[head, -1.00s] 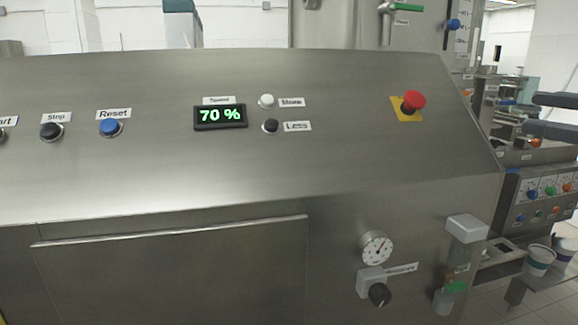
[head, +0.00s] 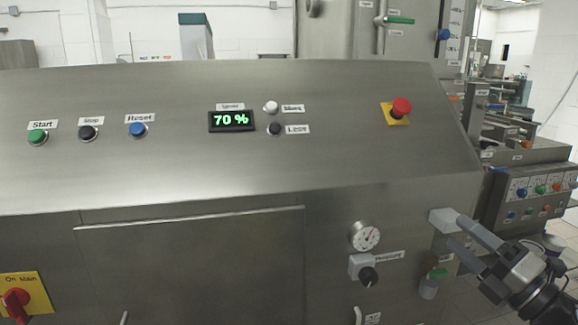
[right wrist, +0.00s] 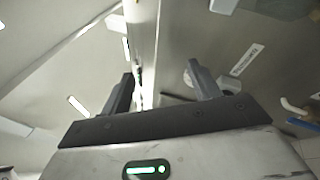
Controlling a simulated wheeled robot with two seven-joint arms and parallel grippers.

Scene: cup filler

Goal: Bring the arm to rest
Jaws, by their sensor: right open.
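My right gripper (head: 455,231) is in the lower right of the head view, in front of the machine's right end. Its two dark fingers are apart with nothing between them. They overlap the area near a pale grey block (head: 441,220) on the machine; I cannot tell whether they touch it. In the right wrist view the open fingers (right wrist: 160,82) stand apart before blurred metal panels. My left gripper is not in view.
The steel control panel (head: 330,140) carries green, black and blue buttons, a 70 % display (head: 231,120) and a red emergency button (head: 401,107). A small button box (head: 540,190) stands at right.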

